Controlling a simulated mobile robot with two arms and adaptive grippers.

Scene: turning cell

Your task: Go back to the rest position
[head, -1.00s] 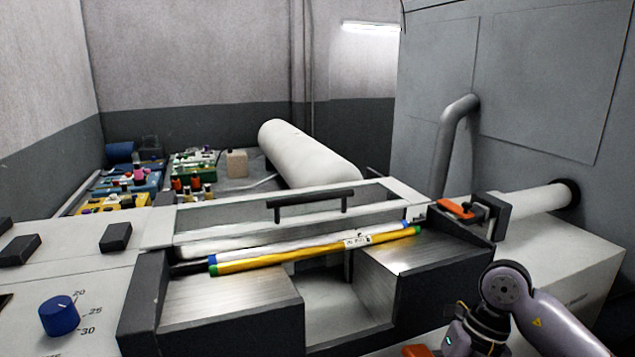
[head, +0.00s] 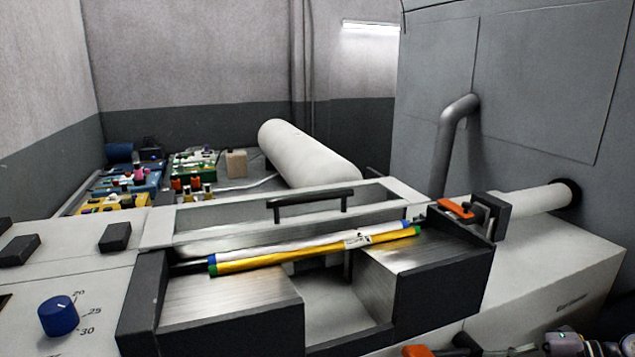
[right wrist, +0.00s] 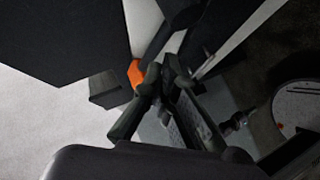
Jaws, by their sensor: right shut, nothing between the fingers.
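My right gripper (right wrist: 163,78) shows in the right wrist view, its dark fingers together with nothing between them. Behind its tips is an orange part (right wrist: 136,73) beside dark block shapes; I cannot tell whether they touch. In the head view only a bit of my right arm (head: 572,345) shows at the bottom right edge. My left gripper is not in view.
A machine with a handled lid frame (head: 310,204) fills the middle. A yellow rod (head: 310,251) and a white rod (head: 300,243) lie across its front channel. An orange lever (head: 456,209) sits at right, another orange part (head: 417,351) at the bottom. A blue knob (head: 59,316) is at left.

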